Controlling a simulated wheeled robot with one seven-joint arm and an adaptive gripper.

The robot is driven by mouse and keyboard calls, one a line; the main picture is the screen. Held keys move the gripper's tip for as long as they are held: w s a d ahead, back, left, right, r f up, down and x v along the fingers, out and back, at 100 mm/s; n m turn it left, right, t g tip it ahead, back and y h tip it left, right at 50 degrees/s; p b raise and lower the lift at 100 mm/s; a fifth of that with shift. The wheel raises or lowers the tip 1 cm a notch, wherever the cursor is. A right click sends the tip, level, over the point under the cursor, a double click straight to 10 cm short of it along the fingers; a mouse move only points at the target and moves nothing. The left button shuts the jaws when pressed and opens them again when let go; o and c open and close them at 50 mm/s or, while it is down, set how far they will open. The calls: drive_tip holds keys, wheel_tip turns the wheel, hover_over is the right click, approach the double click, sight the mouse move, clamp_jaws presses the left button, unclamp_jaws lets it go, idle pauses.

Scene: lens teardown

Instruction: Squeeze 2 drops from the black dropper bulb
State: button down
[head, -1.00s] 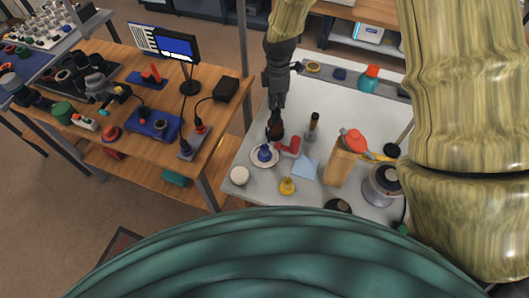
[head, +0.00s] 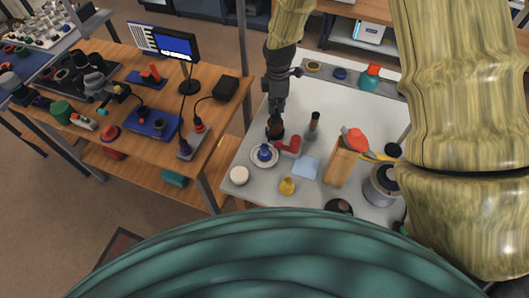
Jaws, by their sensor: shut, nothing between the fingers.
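My gripper (head: 276,117) reaches down from the top to the left part of the white bench. Its fingers are shut with nothing between them. Just below the fingertips is a small dark brown, bottle-like object (head: 275,131); its top is hidden by the fingers, so I cannot tell whether they touch. The black dropper bulb is not clear at this size. A slim upright brown piece with a dark top (head: 314,121) stands to the right of the gripper.
A red angled piece (head: 288,146) and a white dish with a blue item (head: 264,154) are close by. A blue pad (head: 305,168), a yellow bottle (head: 288,186) and a wooden block (head: 341,163) stand nearer.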

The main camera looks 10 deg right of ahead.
idle(0.3)
drive_tip(key=shift+r+p, duration=1.05)
drive_tip(key=shift+r, duration=0.3)
drive_tip(key=shift+r, duration=0.1)
wheel_tip(320, 180, up, 6)
drive_tip(key=p, duration=0.4)
idle(0.6)
